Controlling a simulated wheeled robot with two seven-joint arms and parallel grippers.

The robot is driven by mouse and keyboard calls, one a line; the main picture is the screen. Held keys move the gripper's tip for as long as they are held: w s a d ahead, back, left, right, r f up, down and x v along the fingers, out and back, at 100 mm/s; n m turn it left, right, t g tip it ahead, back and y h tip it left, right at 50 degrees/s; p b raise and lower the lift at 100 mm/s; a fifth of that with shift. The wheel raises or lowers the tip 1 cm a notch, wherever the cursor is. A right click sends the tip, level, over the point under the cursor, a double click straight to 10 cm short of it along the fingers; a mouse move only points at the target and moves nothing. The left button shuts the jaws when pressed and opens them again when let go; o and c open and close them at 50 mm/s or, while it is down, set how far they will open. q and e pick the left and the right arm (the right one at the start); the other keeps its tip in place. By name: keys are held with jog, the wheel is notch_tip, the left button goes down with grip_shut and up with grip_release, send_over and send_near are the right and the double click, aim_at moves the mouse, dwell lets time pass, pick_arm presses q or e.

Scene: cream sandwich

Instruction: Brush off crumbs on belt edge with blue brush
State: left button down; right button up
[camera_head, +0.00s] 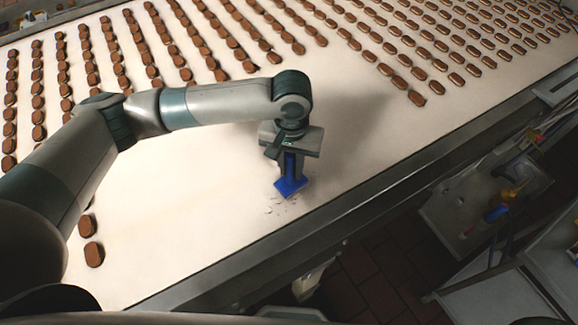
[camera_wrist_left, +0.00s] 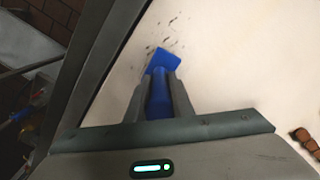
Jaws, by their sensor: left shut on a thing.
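My left gripper (camera_head: 291,166) is shut on the blue brush (camera_head: 290,187) over the belt (camera_head: 190,210), close to its near edge. The brush points down at the belt surface; I cannot tell whether it touches. Dark crumbs (camera_head: 272,208) lie on the belt just beside the brush head, on its near-left side. In the left wrist view, the brush (camera_wrist_left: 163,61) sits between the fingers of the left gripper (camera_wrist_left: 159,94), and dark crumbs (camera_wrist_left: 150,48) lie around its head. My right gripper is not in view.
Rows of brown biscuits (camera_head: 140,50) cover the far part of the belt. Two biscuits (camera_head: 93,254) lie near my left arm. A grey metal rail (camera_head: 380,205) runs along the belt edge. Beyond it are a tiled floor (camera_head: 375,270) and a tray with coloured tools (camera_head: 497,213).

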pick_arm(q)
jog(key=shift+w+d+r+p, duration=0.1)
jog(key=shift+w+d+p, duration=0.05)
jog(key=shift+w+d, duration=0.4)
jog(key=shift+w+d+p, duration=0.15)
jog(key=shift+w+d, duration=0.2)
jog(key=shift+d, duration=0.3)
jog(key=shift+w+d, duration=0.4)
jog(key=shift+d, duration=0.25)
jog(key=shift+w+d, duration=0.4)
jog(key=shift+d, duration=0.2)
jog(key=shift+w+d, duration=0.4)
jog(key=shift+d, duration=0.2)
jog(key=shift+w+d, duration=0.35)
jog(key=shift+d, duration=0.2)
